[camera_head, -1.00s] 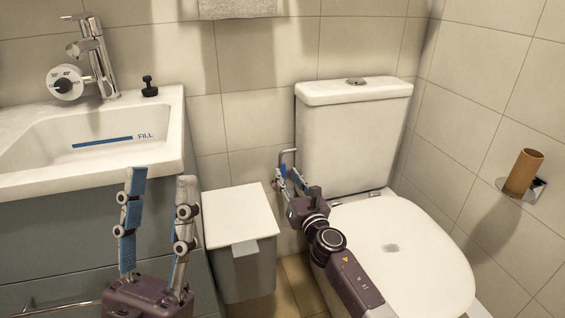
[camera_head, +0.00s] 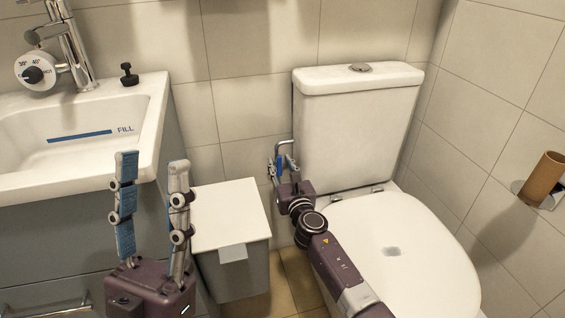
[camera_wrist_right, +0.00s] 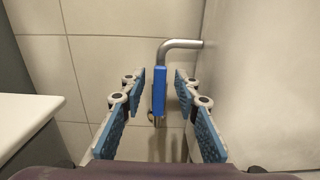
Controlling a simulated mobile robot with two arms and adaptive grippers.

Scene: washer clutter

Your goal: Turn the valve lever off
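The valve lever (camera_wrist_right: 158,92) is a blue upright bar hanging below a bent metal pipe (camera_wrist_right: 180,44) on the tiled wall. In the head view the pipe (camera_head: 285,144) shows left of the toilet tank, and the lever is mostly hidden by my right gripper (camera_head: 279,166). In the wrist view my right gripper (camera_wrist_right: 160,90) is open, with one blue-padded finger on each side of the lever and visible gaps between. My left gripper (camera_head: 152,162) is open and empty, pointing up in front of the sink cabinet.
The toilet (camera_head: 357,130) stands right of the valve, its lid under my right arm. A lidded bin (camera_head: 228,205) stands left of my right arm. The sink (camera_head: 150,120) is at the left. A paper roll holder (camera_head: 540,180) is on the right wall.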

